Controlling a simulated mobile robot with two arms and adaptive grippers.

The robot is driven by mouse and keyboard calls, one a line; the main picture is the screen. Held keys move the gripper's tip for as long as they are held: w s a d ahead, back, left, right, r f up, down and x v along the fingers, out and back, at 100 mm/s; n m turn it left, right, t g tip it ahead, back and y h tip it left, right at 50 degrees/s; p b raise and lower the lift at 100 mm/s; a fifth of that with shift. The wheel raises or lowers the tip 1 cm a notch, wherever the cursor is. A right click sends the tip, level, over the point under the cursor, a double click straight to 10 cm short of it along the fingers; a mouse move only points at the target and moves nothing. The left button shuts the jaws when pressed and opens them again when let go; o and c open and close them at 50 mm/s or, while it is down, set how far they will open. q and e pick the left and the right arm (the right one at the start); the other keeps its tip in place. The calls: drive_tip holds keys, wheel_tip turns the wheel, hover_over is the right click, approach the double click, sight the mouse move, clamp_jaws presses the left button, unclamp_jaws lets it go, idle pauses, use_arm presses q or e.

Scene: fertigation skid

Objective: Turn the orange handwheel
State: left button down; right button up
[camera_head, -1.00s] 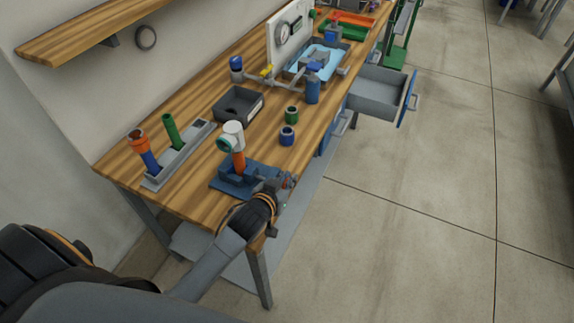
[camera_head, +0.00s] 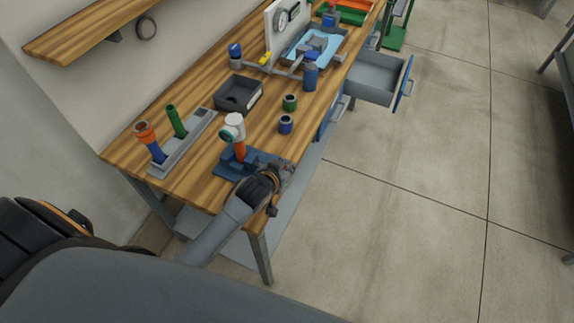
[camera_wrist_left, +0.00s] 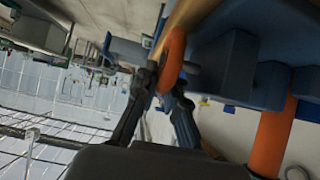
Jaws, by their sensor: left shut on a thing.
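The orange handwheel (camera_wrist_left: 173,58) shows nearly edge-on in the left wrist view, on the side of a dark blue clamp block (camera_wrist_left: 225,65). My left gripper (camera_wrist_left: 160,88) is shut on its rim, with one finger on each side. In the head view my left gripper (camera_head: 282,177) is at the right front edge of the wooden bench, beside the blue clamp (camera_head: 228,167). It hides most of the handwheel there. The clamp bears an upright orange pipe (camera_head: 240,153) with a white tee fitting (camera_head: 234,122) on top. My right gripper is not in view.
The wooden bench (camera_head: 205,150) carries a grey rack (camera_head: 188,143) with pipes, a dark bin (camera_head: 238,93), and green (camera_head: 290,102) and blue (camera_head: 286,124) rings. An open drawer (camera_head: 375,78) juts out farther along.

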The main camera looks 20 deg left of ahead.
use_arm(q)
drive_tip(key=c, duration=1.7)
unclamp_jaws()
drive_tip(key=v, duration=1.2)
